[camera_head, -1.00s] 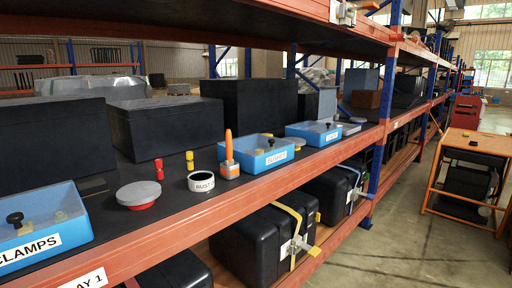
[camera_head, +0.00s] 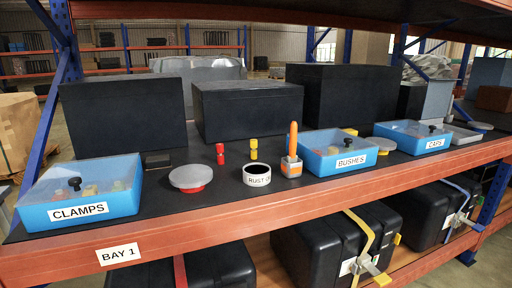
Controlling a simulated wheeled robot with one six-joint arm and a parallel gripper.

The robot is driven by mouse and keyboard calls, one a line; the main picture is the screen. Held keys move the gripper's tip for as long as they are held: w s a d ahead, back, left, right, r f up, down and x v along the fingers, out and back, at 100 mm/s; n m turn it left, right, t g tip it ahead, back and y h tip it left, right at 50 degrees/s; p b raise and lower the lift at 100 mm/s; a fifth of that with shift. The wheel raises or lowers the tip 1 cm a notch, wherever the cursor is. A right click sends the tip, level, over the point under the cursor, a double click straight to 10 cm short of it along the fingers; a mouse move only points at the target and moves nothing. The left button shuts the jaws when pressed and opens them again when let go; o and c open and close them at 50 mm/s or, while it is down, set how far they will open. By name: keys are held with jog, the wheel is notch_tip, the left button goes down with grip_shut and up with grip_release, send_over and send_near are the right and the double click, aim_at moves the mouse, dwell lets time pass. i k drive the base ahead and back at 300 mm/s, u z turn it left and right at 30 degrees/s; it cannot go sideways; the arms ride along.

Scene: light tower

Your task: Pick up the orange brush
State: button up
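The orange brush (camera_head: 293,140) stands upright on the shelf, its handle pointing up. Its lower end sits in a small orange and white holder (camera_head: 291,168). The holder stands between a round white container labelled "RUST" (camera_head: 257,175) and the blue "BUSHES" bin (camera_head: 338,155). The brush's lower end is hidden inside the holder. My gripper is not in view.
On the same shelf (camera_head: 232,203) are a blue "CLAMPS" bin (camera_head: 80,208), a grey-lidded red tin (camera_head: 190,178), red and yellow small pieces (camera_head: 254,149) and a blue "CAPS" bin (camera_head: 411,136). Large dark boxes (camera_head: 250,110) stand behind. An upper shelf hangs overhead.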

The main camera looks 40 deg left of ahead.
aim_at(292, 158)
jog(key=u, duration=0.85)
jog(key=i, duration=0.7)
jog(key=u, duration=0.75)
